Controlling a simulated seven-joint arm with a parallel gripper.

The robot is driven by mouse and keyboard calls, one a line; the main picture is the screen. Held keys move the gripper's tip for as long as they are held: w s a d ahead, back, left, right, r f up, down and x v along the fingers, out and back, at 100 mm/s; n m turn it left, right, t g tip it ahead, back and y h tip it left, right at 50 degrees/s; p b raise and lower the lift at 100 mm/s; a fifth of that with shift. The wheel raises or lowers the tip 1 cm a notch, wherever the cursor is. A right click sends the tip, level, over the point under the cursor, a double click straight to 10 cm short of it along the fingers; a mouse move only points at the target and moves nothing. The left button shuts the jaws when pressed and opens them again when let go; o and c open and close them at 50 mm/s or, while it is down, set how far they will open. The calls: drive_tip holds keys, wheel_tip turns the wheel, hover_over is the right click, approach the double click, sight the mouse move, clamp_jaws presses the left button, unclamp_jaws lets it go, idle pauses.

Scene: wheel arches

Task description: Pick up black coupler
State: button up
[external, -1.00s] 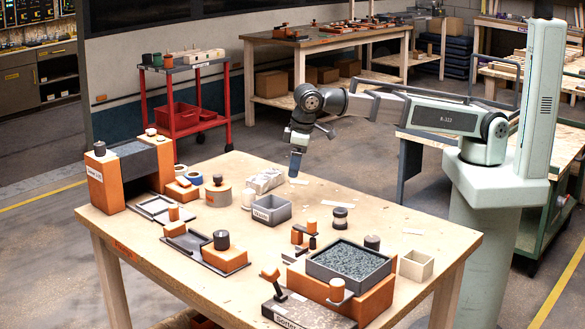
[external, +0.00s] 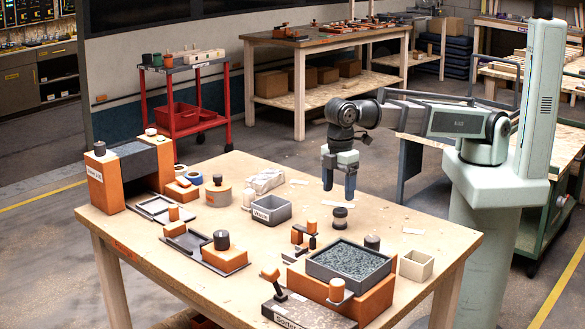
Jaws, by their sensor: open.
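A short, dark spool-shaped piece with a pale middle band (external: 340,218) stands upright on the wooden table, right of centre; it looks like the black coupler. A plain dark cylinder (external: 372,242) stands nearer the front right, partly behind the grey tray, so I cannot be sure which is the coupler. My gripper (external: 339,193) points down with its two dark fingers apart and nothing between them. It hangs just above and behind the spool-shaped piece in the picture. The exact gap is hard to judge from this view.
A grey bin (external: 271,210) stands left of the spool-shaped piece. A grey tray of granules (external: 348,262) on an orange block and a cream box (external: 416,265) are in front. Small orange-topped parts (external: 305,235) stand near. The table's back right is mostly clear.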

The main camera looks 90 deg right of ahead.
sight(341, 210)
drive_tip(key=shift+f, duration=1.95)
drive_tip(key=shift+s+f, duration=0.2)
drive_tip(key=shift+f, duration=1.1)
drive_tip(key=shift+s+f, duration=0.2)
drive_tip(key=shift+f, duration=1.1)
drive_tip(key=c, duration=1.1)
drive_tip(key=shift+r, duration=0.15)
